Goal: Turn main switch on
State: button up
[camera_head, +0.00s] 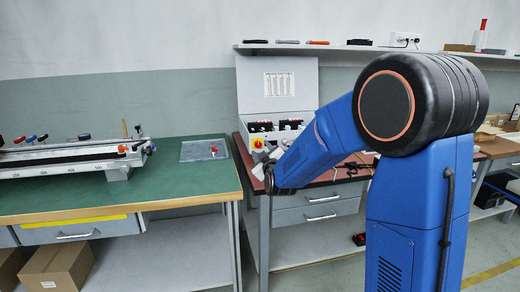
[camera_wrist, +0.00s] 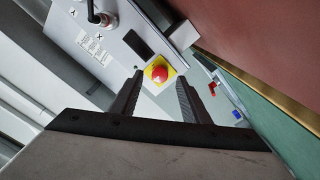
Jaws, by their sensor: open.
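The main switch (camera_wrist: 159,73) is a round red knob on a square yellow plate in the wrist view. It is on the face of a light grey control box (camera_wrist: 105,45). It also shows in the head view (camera_head: 257,142), at the lower left of the grey box. My gripper (camera_wrist: 160,76) is open, with its two dark fingers pointing at the switch. The knob appears between the fingertips in the picture. I cannot tell how far the tips are from it, and I see no contact. The knob's turn position is too small to read.
A green workbench (camera_head: 120,190) with a long rail fixture (camera_head: 70,160) stands at left. A brown-red bench (camera_head: 330,172) lies under the box and my arm. A wall shelf (camera_head: 300,46) runs above.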

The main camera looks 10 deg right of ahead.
aim_at(258, 144)
jog(key=shift+w, duration=1.35)
jog(key=c, duration=1.1)
jog(key=shift+o, duration=0.2)
